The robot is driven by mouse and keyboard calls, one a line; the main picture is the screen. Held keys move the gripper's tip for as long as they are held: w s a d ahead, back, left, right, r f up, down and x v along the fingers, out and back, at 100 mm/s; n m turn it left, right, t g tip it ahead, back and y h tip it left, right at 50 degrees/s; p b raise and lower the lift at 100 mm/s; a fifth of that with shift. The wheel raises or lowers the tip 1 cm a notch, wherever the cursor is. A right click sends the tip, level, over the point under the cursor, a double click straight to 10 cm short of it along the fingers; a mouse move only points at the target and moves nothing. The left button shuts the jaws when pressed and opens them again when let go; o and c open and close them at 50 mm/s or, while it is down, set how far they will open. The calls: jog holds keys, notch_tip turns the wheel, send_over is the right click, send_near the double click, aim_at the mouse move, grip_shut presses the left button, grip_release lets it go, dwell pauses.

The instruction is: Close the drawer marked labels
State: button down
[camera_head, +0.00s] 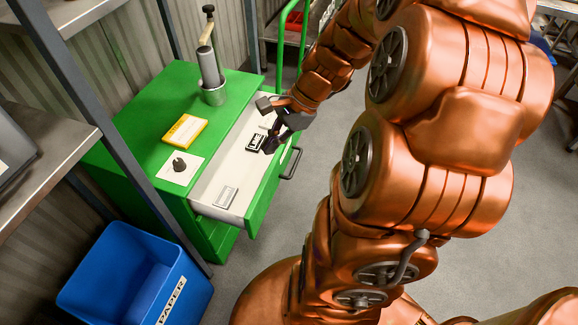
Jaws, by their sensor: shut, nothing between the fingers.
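A green cabinet (143,125) has its top drawer (263,196) pulled open. The drawer's pale inside shows, and its green front has a dark bar handle (290,163). The outer face of the front is turned away, so I cannot read a marking there. My gripper (280,132) is shut and empty. It is at the far part of the open drawer, beside the front panel and close to a black plate with white lettering (256,142). I cannot tell whether it touches the drawer; the arm and gripper hide part of that end.
A small grey piece (226,197) lies in the drawer's near end. On the cabinet top are a yellow box (184,130), a white card with a dark knob (181,168) and a can seamer (211,75). A blue paper bin (125,270) stands in front.

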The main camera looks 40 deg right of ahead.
jog(key=d+f+m+t+h+b, duration=0.1)
jog(key=d+f+m+t+b, duration=0.4)
jog(key=d+f+m+b, duration=0.9)
jog(key=n+p, duration=0.2)
jog(key=n, duration=0.1)
send_near(281, 156)
jog(key=x, duration=0.6)
jog(key=shift+s, duration=0.1)
